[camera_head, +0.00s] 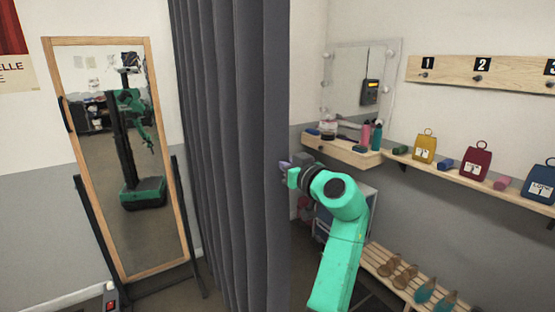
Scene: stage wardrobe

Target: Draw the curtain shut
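The dark grey curtain (235,150) hangs in folds from the top of the view to below its lower edge, left of centre. My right arm comes in from the lower right. My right gripper (287,169) is at the curtain's right edge, at about mid-height in the view. The fingers are small and partly hidden there, so I cannot tell whether they are shut on the cloth or only beside it. My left gripper is not directly in view.
A wood-framed standing mirror (115,165) left of the curtain reflects my body. On the right are a shelf (470,178) with coloured bags, a lighted mirror (357,80), a peg rail (510,75) and a slatted shoe bench (385,262).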

